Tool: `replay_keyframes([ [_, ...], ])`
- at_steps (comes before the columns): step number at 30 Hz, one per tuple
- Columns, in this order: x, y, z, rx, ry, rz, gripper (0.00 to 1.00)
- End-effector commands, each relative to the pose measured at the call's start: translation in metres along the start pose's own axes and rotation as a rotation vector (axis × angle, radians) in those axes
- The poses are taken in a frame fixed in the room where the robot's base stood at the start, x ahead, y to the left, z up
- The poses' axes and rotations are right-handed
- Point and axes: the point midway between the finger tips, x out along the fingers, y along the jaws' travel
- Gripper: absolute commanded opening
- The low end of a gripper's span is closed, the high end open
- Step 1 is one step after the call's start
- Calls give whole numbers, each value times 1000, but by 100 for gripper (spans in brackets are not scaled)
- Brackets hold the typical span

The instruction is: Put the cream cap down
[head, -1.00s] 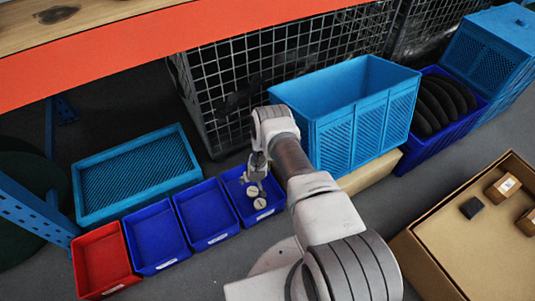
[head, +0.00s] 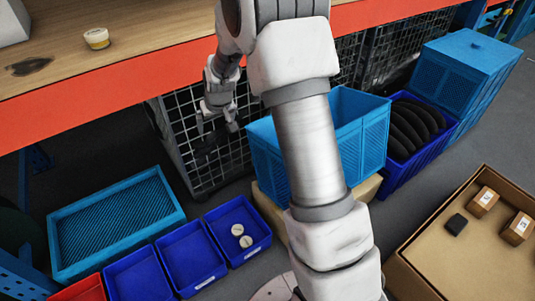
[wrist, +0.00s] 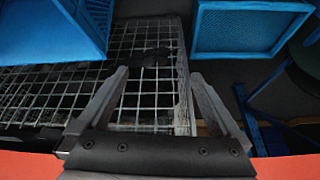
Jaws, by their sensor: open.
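Two round cream caps lie in the rightmost small blue bin (head: 262,246): one cap (head: 237,230) is farther back and the other cap (head: 246,242) is nearer the front. They lie close together, and I cannot tell if they touch. My gripper (head: 218,127) is raised well above and behind that bin, in front of the wire cage and below the orange shelf edge. In the wrist view my gripper (wrist: 158,76) is open, with nothing between its fingers. The caps are not in the wrist view.
A wooden shelf with an orange edge (head: 110,83) carries a small yellow-and-white tub (head: 97,38). A large blue crate (head: 362,128) stands right of the small bins, partly behind my arm. A low blue crate (head: 118,225) lies left. A cardboard box (head: 425,255) is at right.

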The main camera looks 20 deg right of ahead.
Motion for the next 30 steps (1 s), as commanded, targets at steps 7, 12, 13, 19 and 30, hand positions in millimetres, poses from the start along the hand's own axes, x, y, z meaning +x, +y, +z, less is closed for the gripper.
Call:
replay_keyframes([
  [7,-114,-5,16,0,17,9,100],
  [12,-180,-7,44,4,25,17,100],
  [13,-190,-8,50,5,26,19,100],
  [19,-252,-10,98,13,35,29,100],
  [30,-321,-12,198,36,49,50,100],
])
